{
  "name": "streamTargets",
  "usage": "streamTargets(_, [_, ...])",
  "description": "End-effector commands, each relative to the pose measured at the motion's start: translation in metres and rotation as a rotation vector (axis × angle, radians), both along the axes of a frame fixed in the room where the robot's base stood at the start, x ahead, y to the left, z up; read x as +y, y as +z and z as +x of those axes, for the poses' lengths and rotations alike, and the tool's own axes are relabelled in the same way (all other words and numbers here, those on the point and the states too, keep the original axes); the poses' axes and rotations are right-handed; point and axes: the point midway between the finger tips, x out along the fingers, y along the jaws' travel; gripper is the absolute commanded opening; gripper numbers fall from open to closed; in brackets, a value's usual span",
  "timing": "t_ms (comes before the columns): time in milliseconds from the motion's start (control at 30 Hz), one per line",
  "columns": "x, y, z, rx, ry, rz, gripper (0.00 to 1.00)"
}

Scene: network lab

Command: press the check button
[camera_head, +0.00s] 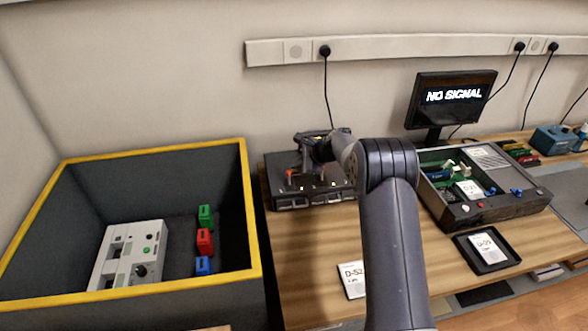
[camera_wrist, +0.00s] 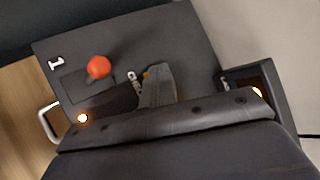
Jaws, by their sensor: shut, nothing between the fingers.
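A black unit marked "1" (camera_wrist: 185,40) fills much of the wrist view, with an orange-red ball lever (camera_wrist: 98,67) on its top. Beside the lever is a label starting "CHE" (camera_wrist: 132,82), partly hidden by my gripper (camera_wrist: 160,72). A small amber spot (camera_wrist: 146,75) shows at the finger's edge; I cannot tell if it is the check button. My gripper is shut and empty, with its tip at the label. I cannot tell whether it touches. In the head view my gripper (camera_head: 306,168) is over the black units (camera_head: 280,163) at the back of the table.
Amber lights (camera_wrist: 82,118) glow on the units. A yellow-rimmed bin (camera_head: 253,215) on the left holds a white panel (camera_head: 128,255) and coloured blocks. On the right stand an open case (camera_head: 505,205), a black tray (camera_head: 510,256) and a "NO SIGNAL" monitor (camera_head: 452,98). A card (camera_head: 351,280) lies on the table.

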Motion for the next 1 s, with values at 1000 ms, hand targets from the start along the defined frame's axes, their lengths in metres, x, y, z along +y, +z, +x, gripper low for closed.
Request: streamTargets(1000, [0.000, 0.056, 0.000, -0.003, 0.001, 0.001, 0.00])
